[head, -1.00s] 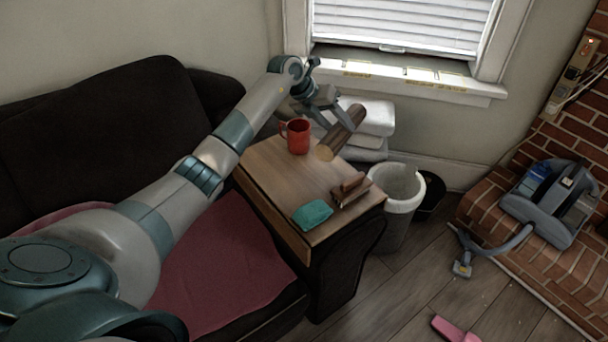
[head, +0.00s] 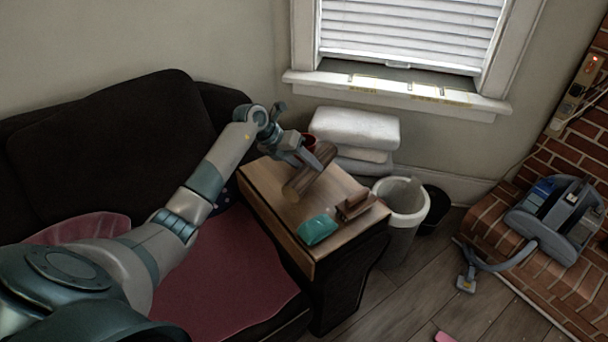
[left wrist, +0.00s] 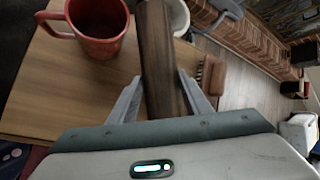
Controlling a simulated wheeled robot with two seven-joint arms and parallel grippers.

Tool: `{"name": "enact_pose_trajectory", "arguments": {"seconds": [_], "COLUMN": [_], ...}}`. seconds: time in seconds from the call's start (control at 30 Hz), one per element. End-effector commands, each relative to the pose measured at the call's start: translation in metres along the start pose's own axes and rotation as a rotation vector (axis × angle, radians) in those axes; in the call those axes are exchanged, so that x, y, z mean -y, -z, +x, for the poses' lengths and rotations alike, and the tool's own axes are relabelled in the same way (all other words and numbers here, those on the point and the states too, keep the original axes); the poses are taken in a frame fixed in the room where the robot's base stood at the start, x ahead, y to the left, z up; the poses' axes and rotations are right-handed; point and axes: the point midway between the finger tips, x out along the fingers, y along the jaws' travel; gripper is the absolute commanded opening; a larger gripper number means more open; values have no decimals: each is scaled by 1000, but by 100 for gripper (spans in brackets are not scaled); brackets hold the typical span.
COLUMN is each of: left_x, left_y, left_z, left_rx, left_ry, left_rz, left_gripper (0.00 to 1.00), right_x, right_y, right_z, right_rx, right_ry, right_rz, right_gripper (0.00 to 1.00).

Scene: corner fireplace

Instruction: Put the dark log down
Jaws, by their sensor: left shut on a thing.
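The dark log (head: 311,170) is a brown cylinder over the wooden board on the sofa arm (head: 272,204). My left gripper (head: 303,160) is shut on it. In the left wrist view the log (left wrist: 158,60) stands between the two fingers (left wrist: 168,100), pointing away from the palm. I cannot tell whether the log touches the board. A red mug (left wrist: 97,30) is beside the log; in the head view it is mostly hidden behind the log and gripper. My right gripper is out of view.
A teal cloth (head: 317,229) and a brown brush-like block (head: 356,204) lie near the board's front right edge. A grey bin (head: 403,210) stands right of the board, white cushions (head: 354,128) behind. The board's left front part is clear.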

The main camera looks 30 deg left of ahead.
Motion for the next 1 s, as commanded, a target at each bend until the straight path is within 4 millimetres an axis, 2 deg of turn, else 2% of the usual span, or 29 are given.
{"name": "enact_pose_trajectory", "arguments": {"seconds": [0.47,0.67,0.8,1.0], "left_x": [-5,-13,-20,-23], "left_y": [4,12,18,20], "left_z": [-1,14,26,30], "left_rx": [3,1,2,4], "left_ry": [2,3,2,1], "left_rz": [1,-2,-1,2], "left_gripper": [0,0,0,0], "right_x": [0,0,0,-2], "right_y": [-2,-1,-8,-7], "right_z": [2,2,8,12], "right_rx": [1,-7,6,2], "right_ry": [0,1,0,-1], "right_rz": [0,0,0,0], "right_gripper": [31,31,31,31]}}
